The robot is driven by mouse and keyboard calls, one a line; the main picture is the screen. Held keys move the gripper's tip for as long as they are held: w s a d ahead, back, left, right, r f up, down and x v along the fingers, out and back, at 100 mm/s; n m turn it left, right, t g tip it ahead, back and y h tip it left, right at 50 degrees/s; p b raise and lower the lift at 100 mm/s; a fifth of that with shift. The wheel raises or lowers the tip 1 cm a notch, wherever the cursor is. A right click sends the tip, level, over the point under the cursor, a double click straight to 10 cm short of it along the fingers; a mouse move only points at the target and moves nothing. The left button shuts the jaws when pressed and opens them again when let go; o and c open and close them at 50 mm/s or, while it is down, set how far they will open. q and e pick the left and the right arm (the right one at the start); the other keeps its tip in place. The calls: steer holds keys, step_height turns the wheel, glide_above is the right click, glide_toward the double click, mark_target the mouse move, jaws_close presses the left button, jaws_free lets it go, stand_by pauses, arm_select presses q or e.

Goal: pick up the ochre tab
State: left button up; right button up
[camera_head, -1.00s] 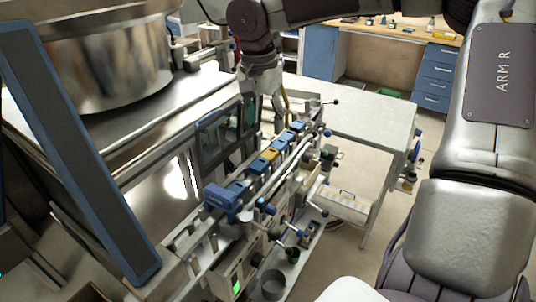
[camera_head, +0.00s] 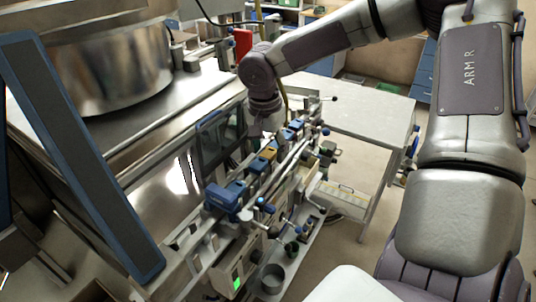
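The ochre tab (camera_head: 266,153) sits in a row of blue tabs on the long rail of the machine. A blue tab (camera_head: 289,134) is on its far side and another blue tab (camera_head: 254,165) is on its near side. My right gripper (camera_head: 256,132) points down from its wrist, just beyond and left of the ochre tab. The tab shows clear of it. The gripper's fingers are small and dark against the machine, so their opening cannot be made out. My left gripper is not in view.
A larger blue block (camera_head: 221,198) stands at the near end of the row. A dark screen panel (camera_head: 220,130) rises left of the rail, close to the gripper. Knobs and levers line its right side. A pale table (camera_head: 365,110) stands behind right.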

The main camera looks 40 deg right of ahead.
steer(key=c, duration=0.7)
